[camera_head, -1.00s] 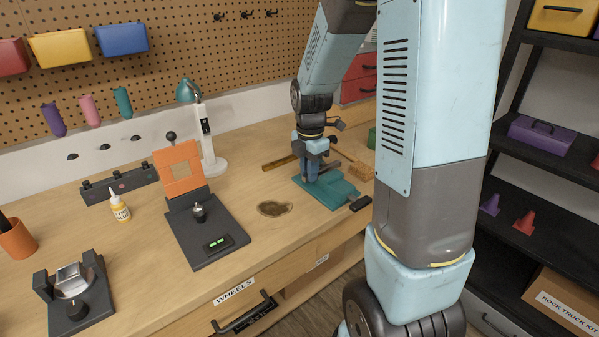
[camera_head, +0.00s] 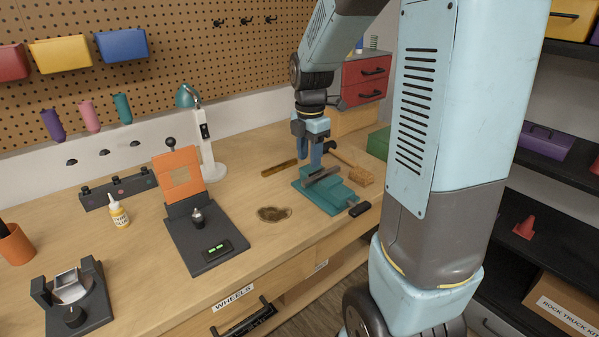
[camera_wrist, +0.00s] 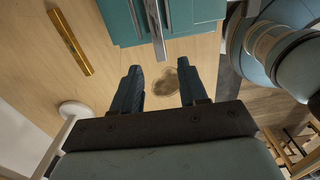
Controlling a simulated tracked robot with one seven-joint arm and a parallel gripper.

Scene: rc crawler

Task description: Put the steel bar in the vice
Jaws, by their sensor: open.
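The teal vice (camera_head: 333,196) stands on the wooden bench; part of it also shows at the top of the wrist view (camera_wrist: 196,12). The grey steel bar (camera_head: 322,175) lies lengthwise at the top of the vice. In the wrist view the bar (camera_wrist: 157,38) runs between the pale jaw strips and its end sticks out past the teal body. I cannot tell whether the jaws grip it. My gripper (camera_wrist: 160,70) is open and empty, its fingers apart from the bar. In the head view my gripper (camera_head: 315,155) is just above and behind the vice.
A brass-coloured bar (camera_head: 279,168) lies left of the vice, and a wooden-headed mallet (camera_head: 357,173) lies behind it. A white lamp (camera_head: 205,150), a dark stand with an orange panel (camera_head: 180,175) and a brown stain (camera_head: 274,214) are further left. A green box (camera_head: 379,142) stands right.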

